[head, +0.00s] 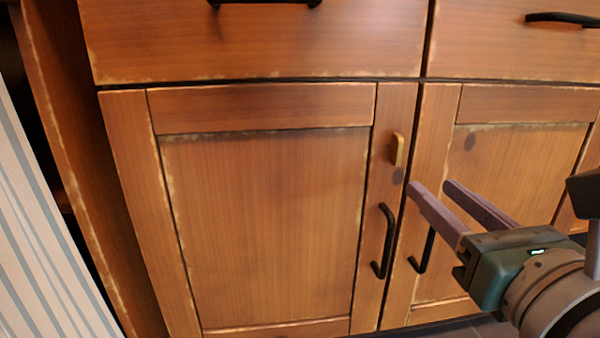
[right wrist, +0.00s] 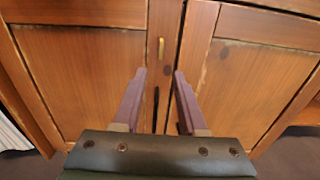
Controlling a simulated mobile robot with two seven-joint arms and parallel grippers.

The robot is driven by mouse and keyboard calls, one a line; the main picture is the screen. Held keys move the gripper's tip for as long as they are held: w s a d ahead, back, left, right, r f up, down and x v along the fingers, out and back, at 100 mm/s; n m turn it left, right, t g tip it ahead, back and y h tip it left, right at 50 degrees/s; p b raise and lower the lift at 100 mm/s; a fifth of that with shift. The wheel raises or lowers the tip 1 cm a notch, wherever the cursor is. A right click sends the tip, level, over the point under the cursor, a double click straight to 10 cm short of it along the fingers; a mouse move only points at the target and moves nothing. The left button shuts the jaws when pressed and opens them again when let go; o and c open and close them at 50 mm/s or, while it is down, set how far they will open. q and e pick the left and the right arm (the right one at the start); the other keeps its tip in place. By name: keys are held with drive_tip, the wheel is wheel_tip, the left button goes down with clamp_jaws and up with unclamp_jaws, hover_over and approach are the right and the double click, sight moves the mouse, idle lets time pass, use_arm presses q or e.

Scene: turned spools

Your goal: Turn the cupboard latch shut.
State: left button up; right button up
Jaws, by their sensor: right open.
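The cupboard latch (head: 397,149) is a small brass-coloured bar on the right stile of the left wooden door (head: 265,215). It stands upright, beside the gap between the two doors and not across it. It also shows in the right wrist view (right wrist: 161,48), beyond my fingers. My right gripper (head: 432,187) is open and empty, with two purple fingers. In the head view it is below and to the right of the latch, in front of the right door (head: 480,175), and looks apart from the latch. My left gripper is not in view.
Black handles hang on the left door (head: 385,240) and the right door (head: 424,250), below the latch; my fingers are close in front of the right one. Drawers (head: 250,40) with black pulls are above. A striped pale surface (head: 45,230) stands at the far left.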

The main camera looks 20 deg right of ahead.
sight(400, 157)
drive_tip(key=x, duration=0.9)
drive_tip(key=shift+w+r, duration=0.1)
drive_tip(key=shift+w, duration=0.05)
clamp_jaws()
